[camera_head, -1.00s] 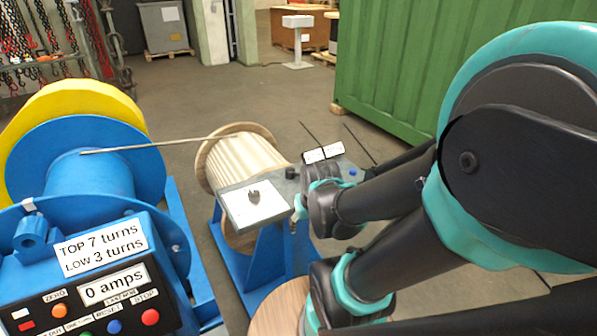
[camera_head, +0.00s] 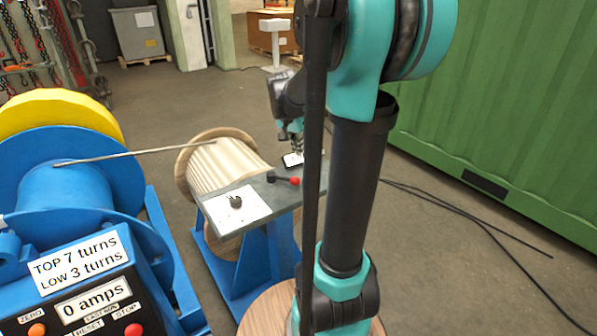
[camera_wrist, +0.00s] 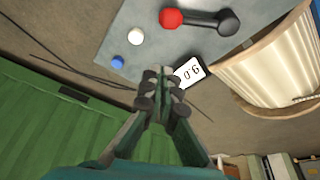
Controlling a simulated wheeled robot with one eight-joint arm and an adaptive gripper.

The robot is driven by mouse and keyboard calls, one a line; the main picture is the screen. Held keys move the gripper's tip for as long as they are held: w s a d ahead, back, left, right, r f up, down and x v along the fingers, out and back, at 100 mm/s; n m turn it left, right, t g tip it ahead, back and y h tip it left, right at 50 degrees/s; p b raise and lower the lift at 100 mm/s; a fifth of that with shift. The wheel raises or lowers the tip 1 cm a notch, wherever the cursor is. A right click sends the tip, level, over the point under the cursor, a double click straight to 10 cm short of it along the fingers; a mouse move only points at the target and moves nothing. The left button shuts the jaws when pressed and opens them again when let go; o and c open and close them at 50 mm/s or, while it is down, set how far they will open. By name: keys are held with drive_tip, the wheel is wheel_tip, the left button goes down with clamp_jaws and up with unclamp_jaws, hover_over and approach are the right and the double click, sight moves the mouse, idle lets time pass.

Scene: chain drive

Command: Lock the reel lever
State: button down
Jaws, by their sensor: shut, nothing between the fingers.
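The reel lever (camera_head: 284,179) is a short black bar with a red knob, on the grey plate (camera_head: 254,187) of the blue stand. In the wrist view, the lever (camera_wrist: 200,19) lies near the top edge, its red knob on the left and round black pivot on the right. My gripper (camera_head: 297,143) is just beyond the plate's far edge in the head view, partly behind my arm. In the wrist view, my gripper (camera_wrist: 157,88) is shut and empty. Its fingertips are apart from the lever, next to a small display (camera_wrist: 188,72).
A white button (camera_wrist: 136,36) and a blue button (camera_wrist: 118,62) sit on the plate beside the lever. The wooden reel (camera_head: 222,165) stands next to the plate. A blue control box (camera_head: 85,285) is at left. The green container (camera_head: 500,90) stands at right.

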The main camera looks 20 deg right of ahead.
drive_tip(key=shift+w+d+r+m, duration=0.3)
drive_tip(key=shift+w+d+r, duration=0.05)
drive_tip(key=shift+w, duration=0.15)
drive_tip(key=x, duration=1)
drive_tip(key=shift+s+a+f, duration=0.2)
drive_tip(key=shift+s+a, duration=0.6)
drive_tip(key=shift+a, duration=0.15)
drive_tip(key=shift+s+a+f, duration=0.2)
drive_tip(key=shift+s+a, duration=0.25)
drive_tip(key=shift+a, duration=0.1)
drive_tip(key=shift+s+a, duration=0.1)
drive_tip(key=shift+s, duration=0.05)
